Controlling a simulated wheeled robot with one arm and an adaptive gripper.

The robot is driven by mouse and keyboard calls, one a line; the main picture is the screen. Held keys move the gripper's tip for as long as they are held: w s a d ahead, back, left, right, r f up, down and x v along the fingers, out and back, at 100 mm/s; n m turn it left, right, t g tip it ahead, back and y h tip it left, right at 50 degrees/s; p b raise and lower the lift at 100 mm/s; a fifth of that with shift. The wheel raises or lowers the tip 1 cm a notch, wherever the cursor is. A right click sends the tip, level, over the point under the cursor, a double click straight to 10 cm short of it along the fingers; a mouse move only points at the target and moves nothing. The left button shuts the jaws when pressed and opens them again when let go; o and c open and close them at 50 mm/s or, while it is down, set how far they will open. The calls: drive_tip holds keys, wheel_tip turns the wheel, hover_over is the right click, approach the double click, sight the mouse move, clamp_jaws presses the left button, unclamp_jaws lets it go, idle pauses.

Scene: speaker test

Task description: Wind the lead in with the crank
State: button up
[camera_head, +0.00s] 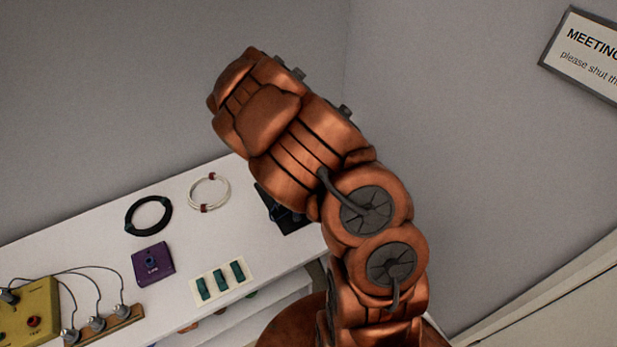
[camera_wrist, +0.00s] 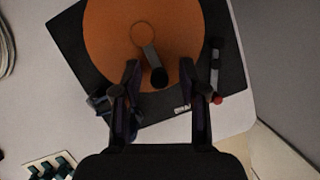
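In the wrist view an orange disc (camera_wrist: 115,45) lies on a black base plate (camera_wrist: 68,35). A crank (camera_wrist: 150,58) with a grey arm and a dark round knob (camera_wrist: 158,77) sits over the disc. My gripper (camera_wrist: 158,75) is open, its two fingers on either side of the knob with a gap to each. I cannot tell its height above the knob. In the head view only part of the black base (camera_head: 287,220) shows; my arm hides the rest, and my fingers are hidden. I cannot make out the lead on the disc.
A grey part with a red tip (camera_wrist: 217,99) and a blue part (camera_wrist: 98,103) sit on the base's sides. On the white table (camera_head: 85,222) are a black coil (camera_head: 130,216), a white coil (camera_head: 227,190), a purple box (camera_head: 140,268) and a yellow box (camera_head: 40,302). Walls stand behind.

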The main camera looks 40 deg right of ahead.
drive_tip(key=v, duration=1.2)
idle(0.5)
drive_tip(key=shift+w+r, duration=0.1)
idle(0.4)
drive_tip(key=w+d+r+m+t+h, duration=0.35)
drive_tip(key=r+m, duration=0.45)
drive_tip(key=r, duration=0.4)
drive_tip(key=s+d+r+m+g+h, duration=0.2)
drive_tip(key=s+r+m+h, duration=0.1)
drive_tip(key=s+r+m, duration=0.4)
drive_tip(key=s+a+f+m+g+y, duration=0.3)
drive_tip(key=s+a+m, duration=0.4)
drive_tip(key=s+a, duration=0.4)
drive_tip(key=s+a+f+m+g+y, duration=0.3)
drive_tip(key=s+a+m, duration=0.5)
drive_tip(key=s+a, duration=0.3)
drive_tip(key=shift+s+a+m+g+y, duration=0.35)
drive_tip(key=shift+a+g+y, duration=0.45)
drive_tip(key=shift+y, duration=0.45)
